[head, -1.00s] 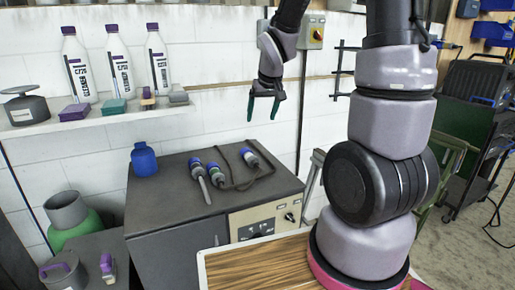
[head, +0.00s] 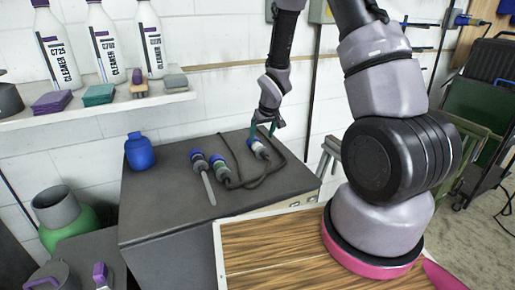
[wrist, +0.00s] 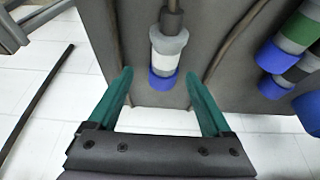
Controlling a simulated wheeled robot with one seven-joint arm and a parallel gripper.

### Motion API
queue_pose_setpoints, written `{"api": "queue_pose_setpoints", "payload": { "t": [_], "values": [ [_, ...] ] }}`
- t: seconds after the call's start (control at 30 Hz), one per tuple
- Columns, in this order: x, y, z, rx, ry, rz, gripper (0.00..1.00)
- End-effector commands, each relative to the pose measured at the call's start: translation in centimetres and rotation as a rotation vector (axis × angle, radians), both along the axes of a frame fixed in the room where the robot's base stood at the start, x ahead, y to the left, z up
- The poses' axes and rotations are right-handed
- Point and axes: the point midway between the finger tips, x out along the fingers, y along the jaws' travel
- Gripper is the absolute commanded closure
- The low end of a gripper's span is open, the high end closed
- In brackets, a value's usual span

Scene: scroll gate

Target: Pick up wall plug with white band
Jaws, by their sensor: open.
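The wall plug with the white band (wrist: 164,60) has a blue end and a grey body, and lies on the dark cabinet top. In the head view this plug (head: 259,149) is at the right of the plug group, by my fingers. My gripper (wrist: 157,92) is open, with its green fingers on either side of the plug's blue end in the wrist view. I cannot tell whether the fingers are level with it. In the head view my gripper (head: 263,130) points down over the plug. A plug with a green band (head: 218,162) and another blue-ended plug (head: 200,161) lie to the left.
A dark cable (head: 268,176) curls over the cabinet top (head: 160,205). A blue bottle (head: 139,151) stands at its back left. A shelf (head: 105,109) with white cleaner bottles and small blocks is on the wall at left. The cabinet's front left top is clear.

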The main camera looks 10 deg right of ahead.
Motion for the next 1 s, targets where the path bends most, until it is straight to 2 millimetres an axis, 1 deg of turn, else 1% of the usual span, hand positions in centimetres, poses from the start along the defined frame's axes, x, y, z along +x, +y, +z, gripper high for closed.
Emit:
{"api": "queue_pose_setpoints", "payload": {
  "t": [0.13,0.27,0.4,0.5,0.67,0.7,0.77,0.8,0.87,0.9,0.93,1.0],
  "values": [
    [0.3,0.4,-1.3,-0.001,0.003,0.0,0.17],
    [0.8,1.0,-3.3,-0.002,0.003,0.001,0.17],
    [1.5,1.0,-4.7,-0.001,0.002,-0.002,0.17],
    [1.7,1.1,-5.0,0.0,0.0,-0.001,0.17],
    [1.7,1.1,-5.0,0.0,0.0,-0.002,0.17],
    [1.7,1.1,-5.0,0.0,0.0,-0.002,0.2],
    [1.7,1.1,-5.0,0.0,0.0,-0.002,0.43],
    [1.7,1.1,-5.0,0.0,0.0,-0.002,0.59],
    [1.7,1.1,-5.0,0.0,0.0,-0.002,0.81],
    [1.7,1.1,-5.0,0.0,0.0,-0.002,0.97],
    [1.7,1.1,-5.0,0.0,0.0,-0.002,1.0],
    [1.7,1.1,-5.0,0.0,0.0,-0.002,1.0]
  ]
}}
